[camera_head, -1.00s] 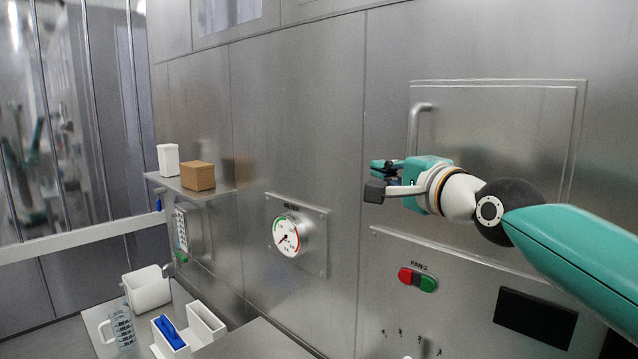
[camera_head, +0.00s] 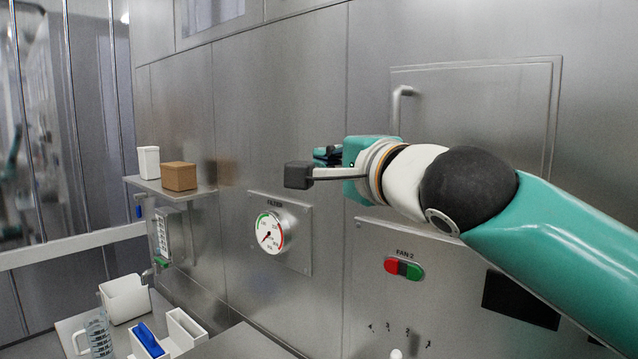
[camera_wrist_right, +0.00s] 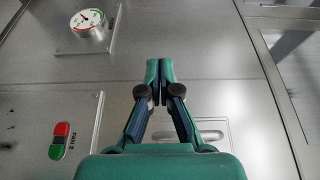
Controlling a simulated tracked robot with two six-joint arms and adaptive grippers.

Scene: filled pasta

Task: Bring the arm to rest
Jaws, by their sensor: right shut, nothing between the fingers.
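My right arm comes in from the right in the head view. Its gripper (camera_head: 312,166) is in front of the steel wall, to the upper right of the round filter gauge (camera_head: 269,234), and touches nothing that I can see. In the right wrist view the gripper (camera_wrist_right: 160,66) has its two fingertips together with nothing between them. The gauge shows there too at the upper left (camera_wrist_right: 88,22). My left gripper is in neither view.
A FAN 2 switch (camera_head: 404,268) with red and green buttons is below the right arm. A closed hatch (camera_head: 480,100) with a handle is behind it. A shelf (camera_head: 200,193) holds a white container (camera_head: 148,162) and a brown box (camera_head: 179,176). A jug (camera_head: 98,338) and white bins (camera_head: 125,300) stand lower left.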

